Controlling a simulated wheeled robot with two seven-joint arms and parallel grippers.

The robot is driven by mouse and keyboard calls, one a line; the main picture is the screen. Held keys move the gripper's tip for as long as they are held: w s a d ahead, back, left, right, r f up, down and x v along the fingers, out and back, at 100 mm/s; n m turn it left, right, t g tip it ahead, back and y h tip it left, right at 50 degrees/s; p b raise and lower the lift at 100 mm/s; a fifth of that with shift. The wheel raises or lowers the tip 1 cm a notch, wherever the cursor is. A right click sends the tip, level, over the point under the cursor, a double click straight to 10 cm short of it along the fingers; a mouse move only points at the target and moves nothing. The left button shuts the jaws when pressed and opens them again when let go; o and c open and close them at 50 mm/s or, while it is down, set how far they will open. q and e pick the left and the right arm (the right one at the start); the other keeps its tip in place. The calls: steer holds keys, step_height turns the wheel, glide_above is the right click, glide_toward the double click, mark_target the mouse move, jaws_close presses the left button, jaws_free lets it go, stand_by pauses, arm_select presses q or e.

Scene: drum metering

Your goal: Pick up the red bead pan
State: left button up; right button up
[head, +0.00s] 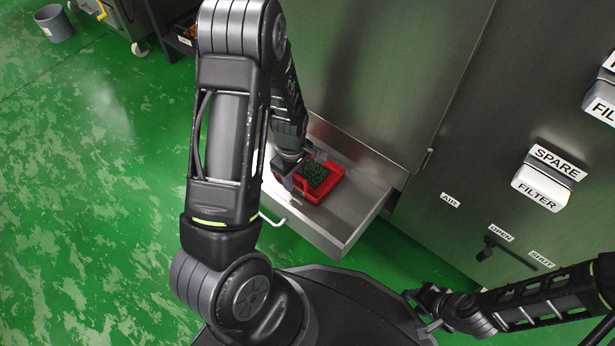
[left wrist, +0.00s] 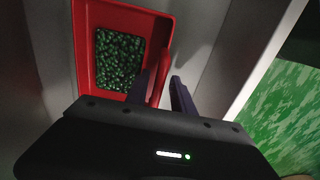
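The red bead pan (head: 327,190) holds dark green beads (head: 314,173) and sits in an open metal drawer (head: 345,232). In the left wrist view the pan (left wrist: 86,60) is at upper left, with its beads (left wrist: 118,60) in the middle. My left gripper (head: 291,180) is down at the pan's near left side in the head view. Its fingers (left wrist: 167,88) are apart, one on each side of the pan's red edge, with a gap showing on the outer side. My right gripper (head: 424,308) is away from the drawer at lower right, with its fingers apart and empty.
The drawer comes out of a large steel cabinet (head: 380,70). The drawer has a pale handle (head: 272,219) at its front. A spare filter box (head: 541,187) and a lever (head: 487,251) are on the cabinet at right. The green floor (head: 90,220) is open at left.

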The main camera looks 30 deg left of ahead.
arm_select(q)
step_height(320, 180, down, 2)
steer(key=shift+f, duration=0.1)
steer(key=shift+c, duration=0.6)
jaws_close()
stand_by(1.2)
